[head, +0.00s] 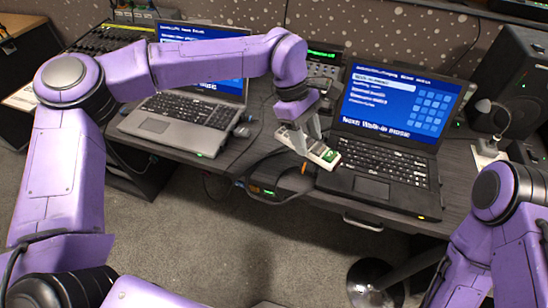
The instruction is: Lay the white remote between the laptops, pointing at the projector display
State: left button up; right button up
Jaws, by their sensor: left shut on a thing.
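My left gripper (302,142) reaches down between the two laptops and is shut on the white remote (326,156). The remote has a green patch at its near right end and slants from upper left to lower right, close to the right laptop's left edge. The fingers cover part of it, and I cannot tell whether it touches the desk. The left laptop (185,110) and the right laptop (385,165) are open with blue screens. My right arm shows at the lower right, but its gripper is out of view. I cannot make out a projector display for certain.
A device with a green readout (323,58) stands behind, between the laptops. A mixing desk (105,38) is at the back left. A black speaker (508,80) and a small lamp (490,135) are at the right. Cables (262,160) lie near the desk's front edge.

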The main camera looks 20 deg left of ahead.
pick_arm(q)
jog(key=n, duration=0.1)
jog(key=n+t+b, duration=0.1)
jog(key=n, duration=0.1)
jog(key=shift+s+d+f, duration=0.1)
jog(key=shift+d+f, duration=0.05)
jog(key=shift+f, duration=0.15)
jog(key=w+a+f+n+t+y+b, duration=0.1)
jog(key=w+a+f+n+b, duration=0.1)
jog(key=n, duration=0.4)
jog(key=w+a+f+n+t+y+b, duration=0.1)
jog(key=w+a+f+n+t+b, duration=0.1)
jog(key=a+f+n+b, duration=0.3)
jog(key=w+a+f+n+t+y+b, duration=0.2)
jog(key=w+a+f+n+b, duration=0.1)
jog(key=n, duration=0.5)
jog(key=shift+w+a+f, duration=0.35)
jog(key=shift+w+a, duration=0.15)
jog(key=shift+w, duration=0.15)
notch_tip(320, 180, down, 3)
jog(key=shift+d+r+b, duration=0.1)
jog(key=shift+r+b, duration=0.1)
jog(key=shift+b, duration=0.2)
pick_arm(e)
notch_tip(320, 180, down, 13)
jog(key=shift+f, duration=0.15)
jog(key=shift+s, duration=0.1)
